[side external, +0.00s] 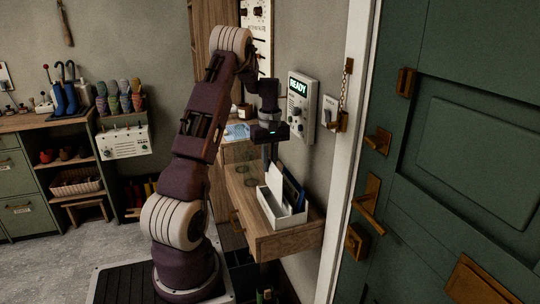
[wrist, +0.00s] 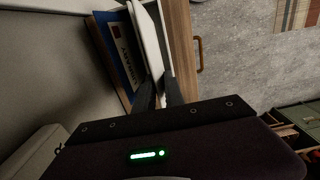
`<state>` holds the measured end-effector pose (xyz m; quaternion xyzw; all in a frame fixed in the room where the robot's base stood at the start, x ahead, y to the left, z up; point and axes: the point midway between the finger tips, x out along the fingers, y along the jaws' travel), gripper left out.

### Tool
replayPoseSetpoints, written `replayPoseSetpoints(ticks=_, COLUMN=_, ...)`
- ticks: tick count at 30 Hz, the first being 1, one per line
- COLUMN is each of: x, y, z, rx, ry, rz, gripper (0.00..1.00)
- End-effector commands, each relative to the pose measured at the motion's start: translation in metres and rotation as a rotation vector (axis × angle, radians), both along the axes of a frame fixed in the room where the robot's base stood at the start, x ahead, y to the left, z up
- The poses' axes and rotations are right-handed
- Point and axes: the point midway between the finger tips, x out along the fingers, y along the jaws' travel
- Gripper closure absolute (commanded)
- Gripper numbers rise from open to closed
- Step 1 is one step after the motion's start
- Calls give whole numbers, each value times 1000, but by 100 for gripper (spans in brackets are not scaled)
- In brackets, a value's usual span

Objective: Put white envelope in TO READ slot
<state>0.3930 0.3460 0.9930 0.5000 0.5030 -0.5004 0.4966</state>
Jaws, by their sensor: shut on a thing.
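My gripper (side external: 271,158) points down above a white sorter box (side external: 286,220) on the wooden bench. It is shut on the white envelope (side external: 275,176), which stands upright with its lower part hidden behind the box's front wall. In the wrist view my fingertips (wrist: 159,80) close on the envelope (wrist: 149,42). A dark blue item (side external: 293,190) stands in the box beside the envelope, to its right; in the wrist view it carries the lettering "LIBRARY" (wrist: 124,50). I cannot read any slot label, and I cannot tell whether the envelope touches the box floor.
The wooden bench (side external: 285,243) has a drawer front and runs along the wall. A green door (side external: 470,130) stands further right.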

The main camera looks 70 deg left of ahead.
Motion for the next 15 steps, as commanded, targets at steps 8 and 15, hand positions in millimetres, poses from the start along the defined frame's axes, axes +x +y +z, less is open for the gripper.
replayPoseSetpoints(ticks=8, x=0, y=-1, z=-29, rx=-1, ry=0, rz=1, gripper=100)
replayPoseSetpoints(ticks=15, x=0, y=-1, z=-50, rx=-1, ry=0, rz=0, gripper=100)
